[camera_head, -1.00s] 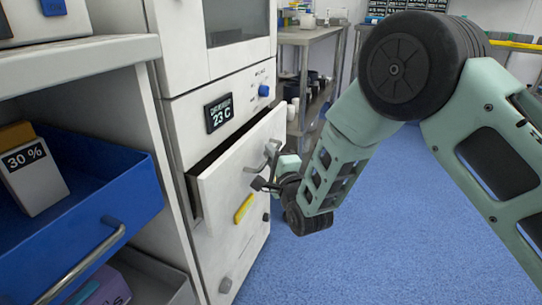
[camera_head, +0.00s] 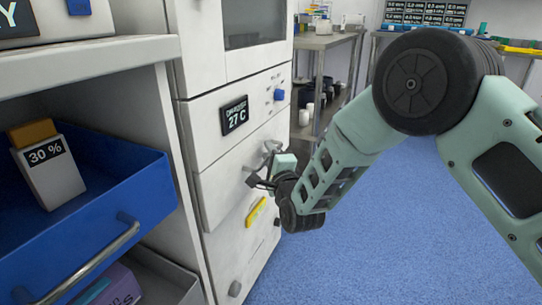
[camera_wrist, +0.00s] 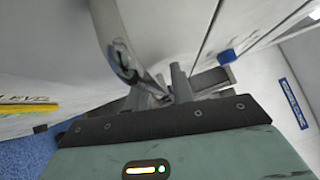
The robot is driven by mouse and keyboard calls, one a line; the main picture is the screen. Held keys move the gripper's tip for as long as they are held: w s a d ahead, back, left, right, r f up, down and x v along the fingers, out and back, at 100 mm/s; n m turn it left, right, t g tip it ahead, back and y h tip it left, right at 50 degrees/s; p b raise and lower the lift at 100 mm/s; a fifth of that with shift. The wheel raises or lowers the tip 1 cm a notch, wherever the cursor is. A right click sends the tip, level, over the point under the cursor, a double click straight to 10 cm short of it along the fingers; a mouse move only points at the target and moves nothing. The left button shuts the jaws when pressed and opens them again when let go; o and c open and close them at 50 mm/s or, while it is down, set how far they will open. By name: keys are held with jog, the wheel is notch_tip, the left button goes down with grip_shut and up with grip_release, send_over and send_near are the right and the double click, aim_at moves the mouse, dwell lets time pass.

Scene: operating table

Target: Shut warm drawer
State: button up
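The warm drawer (camera_head: 222,187) is a white front in the tall white cabinet, under a small black display reading 27 C. Its front now looks flush with the cabinet face. Its grey bar handle (camera_head: 272,150) is at the upper right of the front; the handle (camera_wrist: 118,45) also shows large in the wrist view. My gripper (camera_head: 262,178) is at the handle, in front of the drawer face. In the wrist view, my gripper's fingers (camera_wrist: 172,88) are right by the handle's lower end. Whether they are closed on it is unclear.
A blue open drawer (camera_head: 135,195) with a 30 % box (camera_head: 50,175) juts out from the shelf at left. A metal table (camera_head: 325,42) stands behind. The blue floor at right is clear.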

jog(key=shift+s+f, duration=0.15)
jog(key=shift+f, duration=0.15)
jog(key=shift+s, duration=0.3)
jog(key=p+v, duration=0.4)
jog(key=v, duration=1.2)
jog(key=shift+s+d+r, duration=0.15)
jog(key=shift+d+r, duration=0.05)
jog(key=shift+d, duration=0.2)
